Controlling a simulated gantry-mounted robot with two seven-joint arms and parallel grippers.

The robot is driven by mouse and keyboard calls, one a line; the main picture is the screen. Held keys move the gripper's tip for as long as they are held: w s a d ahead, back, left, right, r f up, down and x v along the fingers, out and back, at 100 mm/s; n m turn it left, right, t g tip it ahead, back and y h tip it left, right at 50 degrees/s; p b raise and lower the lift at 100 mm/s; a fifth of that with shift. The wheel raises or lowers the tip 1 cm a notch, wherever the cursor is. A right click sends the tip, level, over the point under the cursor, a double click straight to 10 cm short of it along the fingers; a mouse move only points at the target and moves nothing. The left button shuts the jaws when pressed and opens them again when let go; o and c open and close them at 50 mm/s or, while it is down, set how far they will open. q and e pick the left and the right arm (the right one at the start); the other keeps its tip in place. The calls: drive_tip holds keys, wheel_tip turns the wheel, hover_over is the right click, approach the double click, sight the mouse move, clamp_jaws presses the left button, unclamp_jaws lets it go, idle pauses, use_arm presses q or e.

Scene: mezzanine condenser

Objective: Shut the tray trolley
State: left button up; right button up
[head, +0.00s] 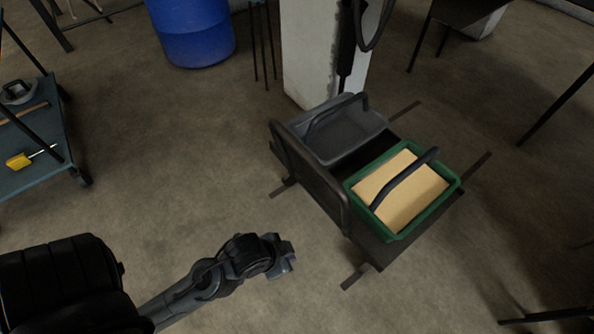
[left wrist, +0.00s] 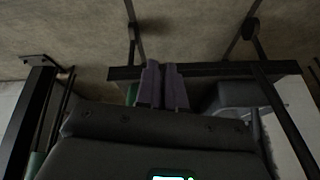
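The tray trolley (head: 310,181) is a low dark frame on the floor right of centre, with a raised rail along its left side. It bears a grey tray (head: 345,132) with a handle at the back and a green tray (head: 447,201) at the front right. A tan block (head: 420,203) fills the green tray under a dark handle. My left gripper (head: 287,256) is apart from the trolley, to its front left, with bare floor between them. In the left wrist view its two fingers (left wrist: 163,86) lie close together with nothing seen between them; the trolley's dark edge (left wrist: 218,69) shows beyond. My right gripper is out of view.
A concrete pillar (head: 316,50) with a dark hose stands behind the trolley. A blue barrel (head: 192,32) stands at the back left. A blue-grey cart (head: 38,150) with a yellow-handled tool (head: 19,161) is at the left. The floor left of the trolley is clear.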

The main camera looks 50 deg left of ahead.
use_arm(q)
drive_tip(key=w+t, duration=0.1)
drive_tip(key=w+r+m+t, duration=0.1)
drive_tip(key=w, duration=0.1)
drive_tip(key=w+m+t, duration=0.1)
drive_tip(key=w, duration=0.1)
drive_tip(key=shift+d+r+h, duration=0.2)
drive_tip(key=shift+r+h, duration=0.05)
drive_tip(key=shift+h, duration=0.05)
clamp_jaws()
drive_tip(key=w+a+r+m+t+p, duration=0.45)
drive_tip(key=w+r+m+t, duration=0.2)
drive_tip(key=t, duration=0.25)
drive_tip(key=s+a+r+m+t+p, duration=0.2)
drive_tip(key=s+a+r+m+p, duration=0.1)
drive_tip(key=s+a+p, duration=0.35)
drive_tip(key=s+a+r+m+t+p, duration=0.1)
drive_tip(key=s+a+r+m+p, duration=0.1)
drive_tip(key=s+a+m+p, duration=0.4)
drive_tip(key=w+d+r+n+b, duration=0.2)
drive_tip(key=w+b, duration=0.5)
drive_tip(key=w, duration=0.6)
drive_tip(key=shift+d+r, duration=0.3)
drive_tip(key=shift+d, duration=0.05)
